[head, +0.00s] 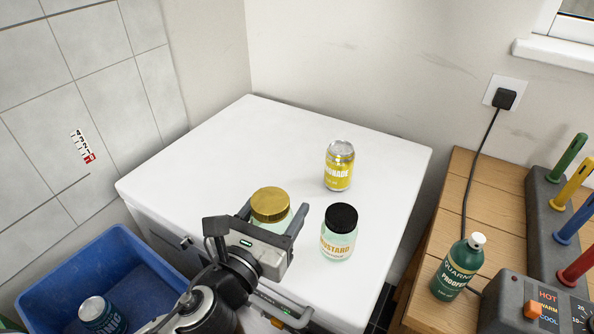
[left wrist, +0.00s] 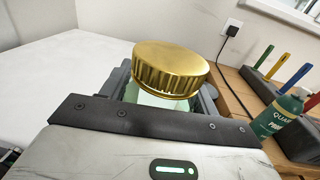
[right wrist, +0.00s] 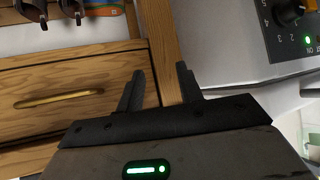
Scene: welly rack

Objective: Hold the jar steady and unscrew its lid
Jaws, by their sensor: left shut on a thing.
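A pale green glass jar with a ribbed gold lid (head: 270,204) stands on the white chest top. My left gripper (head: 272,218) is shut on the jar's body, with one finger on each side below the lid. In the left wrist view the gold lid (left wrist: 170,66) sits on the jar and rises above the fingers; most of the glass is hidden. My right gripper (right wrist: 160,75) shows only in its own wrist view. Its fingers are apart with nothing between them, in front of a wooden drawer (right wrist: 60,95).
A mustard jar with a black lid (head: 338,244) stands close right of the gripped jar. A yellow can (head: 339,168) stands behind. The white top (head: 200,165) is clear at left. A blue crate (head: 60,262) holds a can. A green bottle (head: 458,268) stands on the wooden bench (head: 460,205).

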